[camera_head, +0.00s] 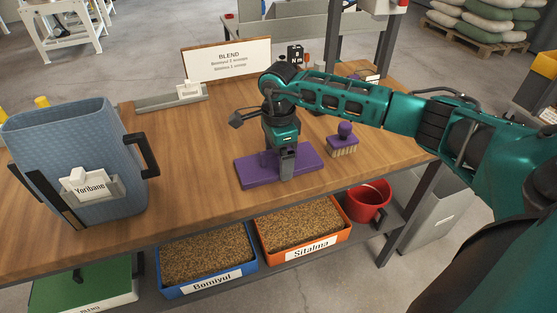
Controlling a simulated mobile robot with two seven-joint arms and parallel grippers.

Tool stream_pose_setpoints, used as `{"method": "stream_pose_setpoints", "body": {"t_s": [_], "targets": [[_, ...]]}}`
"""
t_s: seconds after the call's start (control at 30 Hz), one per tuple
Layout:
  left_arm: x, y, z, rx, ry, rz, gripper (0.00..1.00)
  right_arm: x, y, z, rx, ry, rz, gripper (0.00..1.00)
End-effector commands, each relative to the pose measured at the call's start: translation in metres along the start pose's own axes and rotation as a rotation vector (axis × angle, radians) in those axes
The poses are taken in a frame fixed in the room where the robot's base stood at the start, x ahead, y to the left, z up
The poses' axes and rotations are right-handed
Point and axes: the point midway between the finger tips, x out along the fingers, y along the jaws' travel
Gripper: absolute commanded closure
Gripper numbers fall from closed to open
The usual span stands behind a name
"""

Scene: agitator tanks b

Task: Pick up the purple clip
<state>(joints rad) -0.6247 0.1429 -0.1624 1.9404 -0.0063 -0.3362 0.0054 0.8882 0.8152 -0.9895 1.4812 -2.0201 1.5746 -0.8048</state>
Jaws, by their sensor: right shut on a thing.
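The purple clip (254,172) is a long, flat purple piece lying on the wooden table, with a raised part at its middle. My right gripper (286,172) points straight down over it, and its fingers are shut on the raised part. The fingers and wrist hide part of the clip's middle. The clip looks level and on or very close to the tabletop. My left gripper is not in view.
A purple-handled brush (343,143) stands right of the clip. A blue bin (85,135) labelled Yoribane stands at the left. A BLEND sign (228,60) stands behind. Blue (252,262) and orange (347,236) grain trays and a red bucket (369,202) sit below the tabletop.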

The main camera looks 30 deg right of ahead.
Motion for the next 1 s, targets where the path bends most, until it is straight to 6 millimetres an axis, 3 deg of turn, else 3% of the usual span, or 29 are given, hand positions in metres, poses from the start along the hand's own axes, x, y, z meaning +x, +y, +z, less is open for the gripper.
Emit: {"method": "stream_pose_setpoints", "body": {"t_s": [0.27, 0.47, 0.67, 1.0], "targets": [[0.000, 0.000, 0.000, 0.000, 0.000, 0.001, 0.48, -0.002, -0.001, 0.000, 0.000, 0.000, -0.002, 0.38], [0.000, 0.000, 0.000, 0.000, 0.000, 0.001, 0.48, -0.019, -0.001, 0.000, -0.001, -0.002, -0.005, 0.38], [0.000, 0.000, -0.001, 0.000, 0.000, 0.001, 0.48, -0.062, -0.002, 0.000, 0.000, -0.002, -0.008, 0.38], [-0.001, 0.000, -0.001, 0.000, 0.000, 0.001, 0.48, -0.158, -0.001, 0.001, -0.001, -0.002, -0.006, 0.38]]}}
